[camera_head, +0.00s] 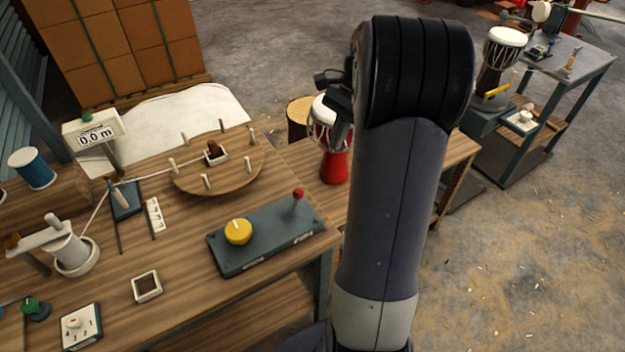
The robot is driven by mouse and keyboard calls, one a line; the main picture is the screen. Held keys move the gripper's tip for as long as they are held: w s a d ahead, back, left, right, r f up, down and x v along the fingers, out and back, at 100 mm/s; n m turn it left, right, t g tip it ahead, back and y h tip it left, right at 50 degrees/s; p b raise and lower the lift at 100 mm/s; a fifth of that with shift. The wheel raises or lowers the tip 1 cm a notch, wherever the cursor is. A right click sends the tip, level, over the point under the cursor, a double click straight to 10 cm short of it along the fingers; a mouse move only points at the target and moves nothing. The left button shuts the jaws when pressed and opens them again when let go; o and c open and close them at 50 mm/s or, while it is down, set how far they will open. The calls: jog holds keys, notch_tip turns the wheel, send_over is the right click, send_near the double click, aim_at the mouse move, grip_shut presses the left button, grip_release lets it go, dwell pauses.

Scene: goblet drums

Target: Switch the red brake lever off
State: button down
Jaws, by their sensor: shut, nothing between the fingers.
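The red brake lever (298,194) is a short stalk with a red ball on top. It stands nearly upright at the right end of a dark grey control box (268,244) on the wooden workbench. A yellow round knob (238,231) sits on the left half of the same box. My gripper (335,135) shows only as a dark part beside my arm, partly hidden, above and right of the lever in the picture. It is shut and empty, apart from the lever.
A round wooden plate with pegs (240,177) lies behind the box. A red goblet drum (334,165) stands behind the lever, partly covered by my gripper. A rope spool (72,251) and a dial box (82,326) are at left. Floor at right is open.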

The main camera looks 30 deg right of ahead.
jog(key=shift+f, duration=0.1)
send_near(295, 204)
notch_tip(295, 204, down, 5)
jog(key=d, duration=0.3)
jog(key=shift+w+a, duration=0.3)
jog(key=shift+a, duration=0.45)
jog(key=shift+r, duration=0.2)
jog(key=shift+a+r+h+p, duration=0.1)
jog(key=shift+a+h+p, duration=0.2)
